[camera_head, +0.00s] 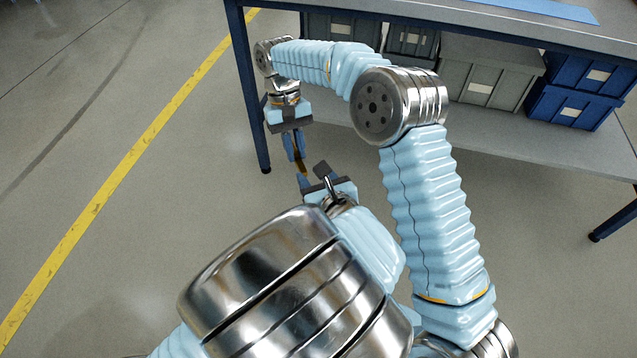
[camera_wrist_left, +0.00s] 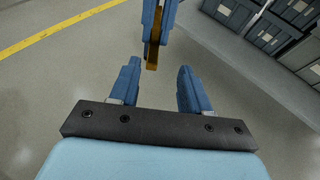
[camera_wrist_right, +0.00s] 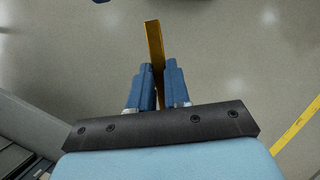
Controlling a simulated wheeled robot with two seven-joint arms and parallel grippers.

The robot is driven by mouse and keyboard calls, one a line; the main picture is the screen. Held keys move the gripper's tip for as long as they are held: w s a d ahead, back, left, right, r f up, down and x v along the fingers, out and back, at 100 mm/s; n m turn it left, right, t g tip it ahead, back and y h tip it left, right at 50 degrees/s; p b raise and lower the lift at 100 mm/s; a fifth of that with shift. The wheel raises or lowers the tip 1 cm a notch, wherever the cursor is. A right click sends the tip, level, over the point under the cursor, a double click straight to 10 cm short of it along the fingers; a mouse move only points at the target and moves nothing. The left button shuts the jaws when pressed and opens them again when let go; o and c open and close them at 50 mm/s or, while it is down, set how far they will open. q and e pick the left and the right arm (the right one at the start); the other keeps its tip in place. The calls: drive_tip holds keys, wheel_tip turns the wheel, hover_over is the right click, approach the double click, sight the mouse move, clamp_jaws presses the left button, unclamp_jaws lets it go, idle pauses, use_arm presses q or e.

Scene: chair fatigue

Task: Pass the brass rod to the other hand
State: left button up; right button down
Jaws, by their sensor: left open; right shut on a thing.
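The brass rod (camera_wrist_right: 154,45) is between the fingers of my right gripper (camera_wrist_right: 160,82), which is shut on it; one end sticks out past the fingertips in the right wrist view. In the head view the right gripper (camera_head: 294,148) points downward, and a short piece of the rod (camera_head: 300,166) shows below it. My left gripper (camera_head: 313,178) is just below and to the right, open and empty. In the left wrist view the rod's end (camera_wrist_left: 152,60) lies ahead of and between the open left fingers (camera_wrist_left: 160,85), apart from them.
A metal workbench (camera_head: 450,18) stands at the back right, with grey crates (camera_head: 485,70) and blue crates (camera_head: 575,95) on its lower shelf. Its blue leg (camera_head: 252,100) is close to my right gripper. A yellow floor line (camera_head: 130,160) crosses open floor at left.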

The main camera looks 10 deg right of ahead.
sight(301, 167)
use_arm(q)
drive_tip(key=x, duration=0.5)
drive_tip(key=shift+c, duration=0.3)
drive_tip(key=c, duration=0.7)
drive_tip(key=shift+d, duration=0.1)
clamp_jaws()
use_arm(e)
drive_tip(key=shift+s+a, duration=0.1)
drive_tip(key=shift+a, duration=0.05)
drive_tip(key=c, duration=1)
unclamp_jaws()
